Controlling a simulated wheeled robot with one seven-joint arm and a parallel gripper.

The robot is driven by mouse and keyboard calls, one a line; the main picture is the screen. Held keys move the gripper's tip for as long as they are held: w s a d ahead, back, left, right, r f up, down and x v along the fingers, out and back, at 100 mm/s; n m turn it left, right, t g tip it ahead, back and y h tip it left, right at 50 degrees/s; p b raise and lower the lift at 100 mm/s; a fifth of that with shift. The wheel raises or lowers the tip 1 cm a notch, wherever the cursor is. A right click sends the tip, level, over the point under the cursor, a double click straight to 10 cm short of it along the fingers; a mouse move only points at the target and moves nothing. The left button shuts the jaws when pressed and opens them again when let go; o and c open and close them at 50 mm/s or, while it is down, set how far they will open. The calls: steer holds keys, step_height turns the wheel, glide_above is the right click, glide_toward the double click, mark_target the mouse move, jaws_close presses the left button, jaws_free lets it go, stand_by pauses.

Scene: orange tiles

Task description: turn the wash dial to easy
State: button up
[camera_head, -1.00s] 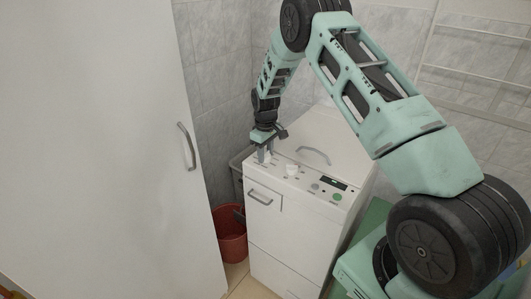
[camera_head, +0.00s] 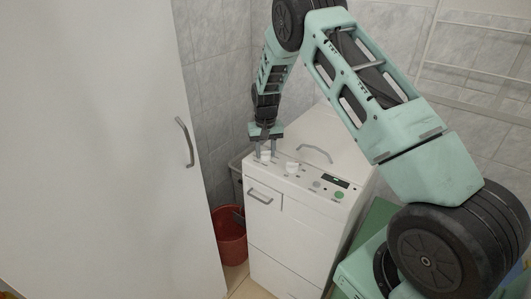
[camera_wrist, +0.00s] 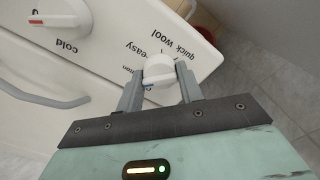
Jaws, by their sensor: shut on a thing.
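The white washing machine (camera_head: 280,235) has a white wash dial (camera_head: 265,155) at the left of its top panel. In the wrist view the wash dial (camera_wrist: 158,70) has the words "easy" and "quick wool" printed around it, and a partly hidden word ending in "ton". My gripper (camera_head: 265,153) points down at the dial. Its two fingers (camera_wrist: 160,76) sit on either side of the dial and are shut on it.
A second white dial (camera_head: 292,168) with a red mark stands beside it, near the word "cold" in the wrist view. A display and a green button (camera_head: 339,195) are further right. A red bucket (camera_head: 230,238) and a tall white cabinet (camera_head: 100,150) stand at left.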

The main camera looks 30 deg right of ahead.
steer(key=m, duration=0.5)
steer(key=shift+w+m, duration=0.1)
steer(key=shift+m, duration=0.3)
steer(key=m, duration=0.5)
steer(key=shift+r, duration=0.1)
steer(key=shift+m, duration=0.4)
steer(key=o, duration=1)
step_height(320, 180, up, 17)
steer(key=b, duration=0.3)
steer(key=shift+r, duration=0.15)
